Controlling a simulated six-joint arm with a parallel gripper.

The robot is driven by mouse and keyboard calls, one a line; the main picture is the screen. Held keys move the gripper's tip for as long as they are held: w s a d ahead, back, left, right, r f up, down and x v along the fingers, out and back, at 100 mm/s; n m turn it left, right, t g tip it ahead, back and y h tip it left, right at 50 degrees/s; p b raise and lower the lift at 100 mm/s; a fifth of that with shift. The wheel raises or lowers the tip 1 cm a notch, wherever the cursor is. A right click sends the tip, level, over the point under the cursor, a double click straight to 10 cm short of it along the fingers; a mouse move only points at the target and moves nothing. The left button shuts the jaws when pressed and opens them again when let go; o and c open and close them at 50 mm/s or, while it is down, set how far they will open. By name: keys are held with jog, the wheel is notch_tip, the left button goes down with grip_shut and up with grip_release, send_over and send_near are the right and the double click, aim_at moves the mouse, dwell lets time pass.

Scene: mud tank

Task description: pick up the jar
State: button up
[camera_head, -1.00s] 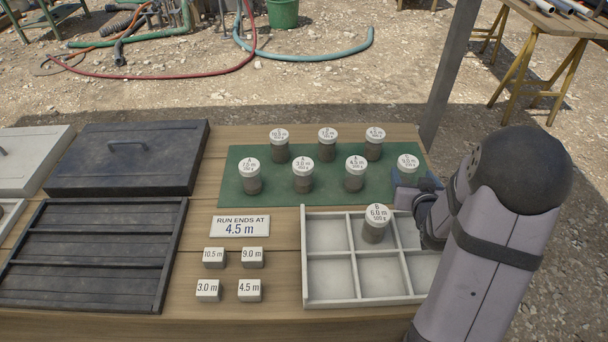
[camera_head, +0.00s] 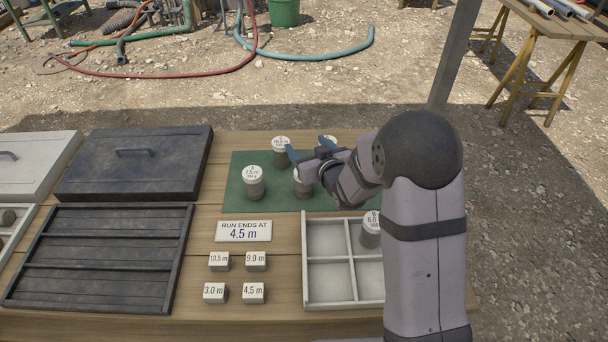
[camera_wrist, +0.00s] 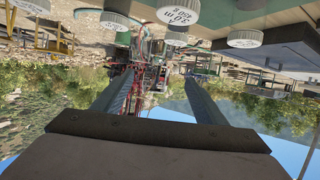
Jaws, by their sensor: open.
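Several grey jars with white labelled lids stand on a green mat (camera_head: 236,200). The 7.5 m jar (camera_head: 253,184) is at front left and the 10.5 m jar (camera_head: 281,157) is behind it. A third jar (camera_head: 302,188) is partly hidden by my gripper; a fourth jar's lid edge shows behind it. Other mat jars are hidden by my arm. A 6.0 m jar (camera_head: 370,232) stands in the white divided tray (camera_head: 331,258). My gripper (camera_head: 306,154) is open and empty above the mat. Its fingers (camera_wrist: 160,78) show apart in the upside-down wrist view, near a 3.0 m lid (camera_wrist: 180,15).
A sign (camera_head: 243,231) reads "RUN ENDS AT 4.5 m". Several small labelled blocks, including the 4.5 m block (camera_head: 253,293), lie in front of it. A dark ribbed tray (camera_head: 100,254) and a dark lidded box (camera_head: 134,165) are at left.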

jog(key=w+a+m+g+h, duration=0.1)
jog(key=w+a+g+h, duration=0.1)
jog(key=w+a+g, duration=0.3)
jog(key=s+d+f+m+g+h, duration=0.1)
jog(key=s+d+f+g+h, duration=0.1)
jog(key=s+d+f+g, duration=0.45)
jog(key=shift+w+a+f+t+p, duration=0.35)
jog(key=shift+a+f+t+p, duration=0.1)
jog(key=shift+f, duration=0.35)
jog(key=shift+w+a+f+t+p, duration=0.4)
jog(key=shift+f+t+p, duration=0.1)
jog(key=shift+f, duration=0.35)
jog(key=shift+w+a+f+t+p, duration=0.3)
jog(key=shift+a+f+t+p, duration=0.15)
jog(key=shift+f, duration=0.35)
jog(key=c, duration=1.4)
jog(key=shift+r+b, duration=0.95)
jog(key=shift+r, duration=4.15)
jog(key=shift+c, duration=0.2)
